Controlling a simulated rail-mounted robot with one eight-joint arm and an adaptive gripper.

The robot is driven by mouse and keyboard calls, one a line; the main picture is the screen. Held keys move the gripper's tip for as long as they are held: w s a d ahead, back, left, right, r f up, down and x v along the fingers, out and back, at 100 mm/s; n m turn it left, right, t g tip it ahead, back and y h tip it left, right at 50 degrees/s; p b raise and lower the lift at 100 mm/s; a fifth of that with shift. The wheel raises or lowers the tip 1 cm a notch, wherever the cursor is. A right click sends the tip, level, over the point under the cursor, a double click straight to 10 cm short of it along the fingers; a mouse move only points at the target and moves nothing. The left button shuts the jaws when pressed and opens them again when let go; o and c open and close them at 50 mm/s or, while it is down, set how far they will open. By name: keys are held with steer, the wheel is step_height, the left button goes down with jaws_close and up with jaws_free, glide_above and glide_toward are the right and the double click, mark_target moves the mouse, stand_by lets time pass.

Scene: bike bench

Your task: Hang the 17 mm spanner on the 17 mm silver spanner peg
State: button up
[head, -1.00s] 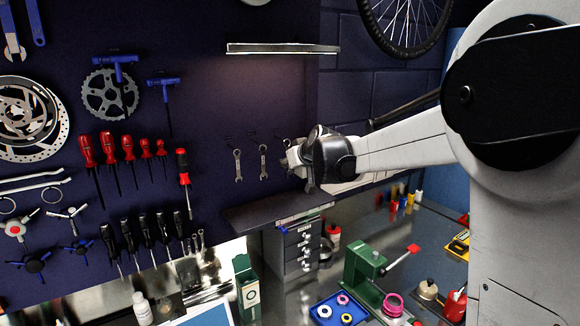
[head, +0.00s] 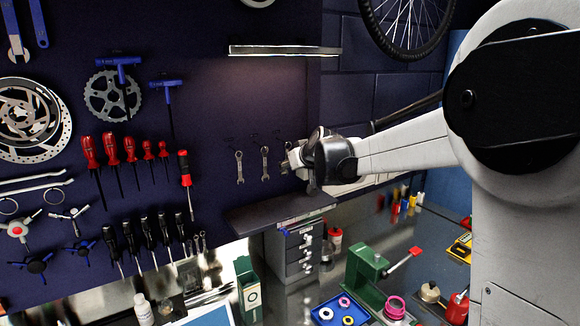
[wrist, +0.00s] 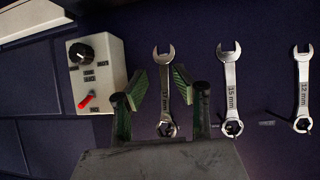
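The 17 mm spanner (wrist: 166,95) is silver, with its label readable in the wrist view. Its ring end is at a dark peg (wrist: 169,130) on the dark board and its open jaw points the other way; it appears to hang there. My gripper (wrist: 159,85) is open, with its green-padded fingers on either side of the spanner's shaft. A gap shows on the left; the right pad is close to the shaft, and I cannot tell whether it touches. In the head view my gripper (head: 298,158) is at the board and mostly hides this spanner.
The 15 mm spanner (wrist: 231,90) and 12 mm spanner (wrist: 302,88) hang beside it. A pale control box (wrist: 98,75) with a knob and red switch is close to the left finger. In the head view a lamp bar (head: 285,50) is above and a shelf (head: 280,213) below.

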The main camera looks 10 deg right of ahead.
steer(key=v, duration=1.2)
steer(key=s+f+m+g+b, duration=0.1)
steer(key=s+f+b, duration=0.3)
steer(key=s+f, duration=0.5)
steer(key=s+a+f+m+g+h+b, duration=0.1)
steer(key=s+f+b, duration=0.3)
steer(key=s+f, duration=0.6)
steer(key=s+f+m+g+h+b, duration=0.1)
steer(key=s+f+b, duration=0.4)
steer(key=s, duration=1.3)
step_height(320, 180, down, 5)
steer(key=shift+s+a+r+g, duration=0.2)
steer(key=shift+a+g, duration=0.2)
steer(key=shift+g, duration=0.4)
steer(key=shift+c, duration=0.4)
